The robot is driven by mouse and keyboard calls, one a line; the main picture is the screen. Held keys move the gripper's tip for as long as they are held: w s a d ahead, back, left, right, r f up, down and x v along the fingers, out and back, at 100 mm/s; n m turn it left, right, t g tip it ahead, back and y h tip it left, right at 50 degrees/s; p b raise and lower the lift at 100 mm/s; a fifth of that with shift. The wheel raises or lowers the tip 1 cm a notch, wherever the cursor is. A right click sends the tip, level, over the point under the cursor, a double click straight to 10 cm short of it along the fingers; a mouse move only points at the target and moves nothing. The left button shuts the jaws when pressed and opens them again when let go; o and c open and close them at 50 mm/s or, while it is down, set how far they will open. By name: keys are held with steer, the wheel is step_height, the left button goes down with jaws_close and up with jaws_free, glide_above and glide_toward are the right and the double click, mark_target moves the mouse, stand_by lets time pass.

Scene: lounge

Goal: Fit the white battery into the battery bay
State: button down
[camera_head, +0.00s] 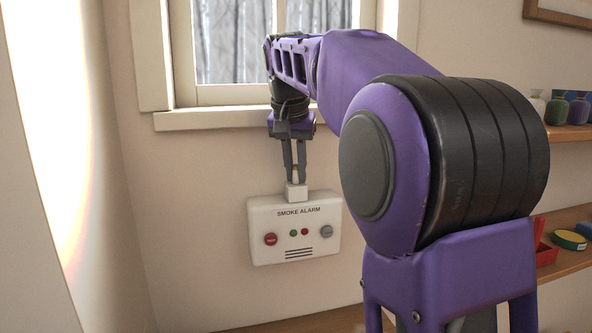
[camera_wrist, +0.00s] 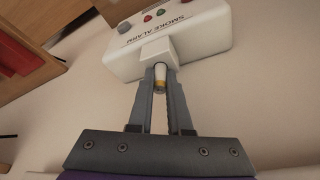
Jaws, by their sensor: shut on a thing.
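The smoke alarm (camera_head: 295,228) is a white box on the wall below the window, and its front also shows in the wrist view (camera_wrist: 185,30). The battery bay (camera_head: 296,193) is a small white block on its top edge, seen up close in the wrist view (camera_wrist: 157,48). My gripper (camera_head: 295,181) points down just above the bay, its fingertips at or very near the bay's top. It is shut on the white battery (camera_wrist: 160,76), which has a gold-coloured end towards my palm. The battery's far end is hidden at the bay; I cannot tell whether it is inside.
The window sill (camera_head: 212,118) juts out above the alarm, close to my gripper. Shelves at the right hold bottles (camera_head: 578,108), a red box (camera_head: 545,247) and a round yellow-green tin (camera_head: 570,240). The wall around the alarm is bare.

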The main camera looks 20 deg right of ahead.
mark_target(296, 185)
steer(key=shift+s+f+g, duration=0.15)
steer(key=shift+f+g, duration=0.05)
steer(key=shift+f, duration=0.6)
steer(key=shift+s+f+g, duration=0.15)
steer(key=shift+f+g, duration=0.05)
steer(key=shift+f, duration=0.6)
steer(key=shift+r, duration=0.2)
steer(key=shift+w+r+g+p, duration=0.2)
steer(key=shift+r+g+p, duration=0.2)
steer(key=shift+r+p, duration=0.15)
steer(key=shift+r, duration=0.2)
steer(key=shift+w+r, duration=0.1)
steer(key=shift+r, duration=0.35)
steer(key=shift+r, duration=0.3)
steer(key=shift+r+t, duration=0.5)
steer(key=shift+r, duration=0.25)
steer(key=shift+f+b, duration=0.45)
steer(key=shift+f, duration=0.55)
